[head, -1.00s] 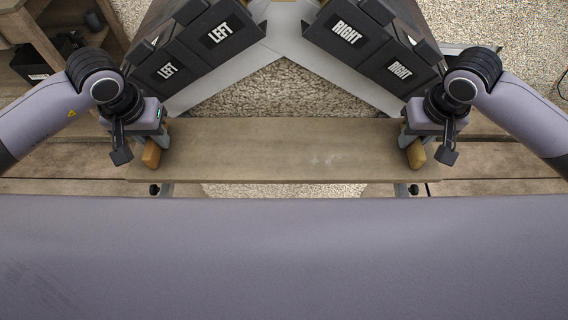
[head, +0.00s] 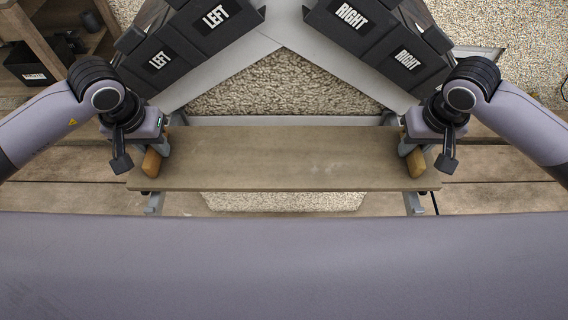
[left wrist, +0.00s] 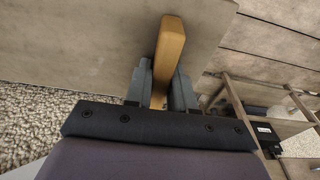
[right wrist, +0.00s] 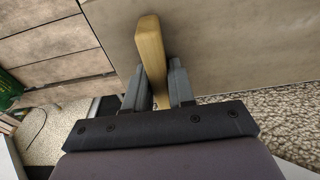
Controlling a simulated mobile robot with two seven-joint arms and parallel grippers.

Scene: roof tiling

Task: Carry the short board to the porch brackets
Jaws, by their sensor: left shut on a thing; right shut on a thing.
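The short board (head: 285,160) is a grey-brown plank held level across the front of me in the head view. It has a wooden handle block near each end. My left gripper (head: 155,158) is shut on the left block (left wrist: 169,45), which shows between its fingers in the left wrist view. My right gripper (head: 411,158) is shut on the right block (right wrist: 151,45), seen in the right wrist view. The board also fills much of both wrist views. I cannot make out the porch brackets for certain; grey metal pieces (head: 155,203) show below the board's ends.
Black bins marked LEFT (head: 215,17) and RIGHT (head: 352,17) stand on the sloping grey-edged roof beyond the board. A wooden shelf (head: 40,35) with a black box is at the far left. Weathered planks (head: 65,165) lie below on both sides, with gravel-like ground between.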

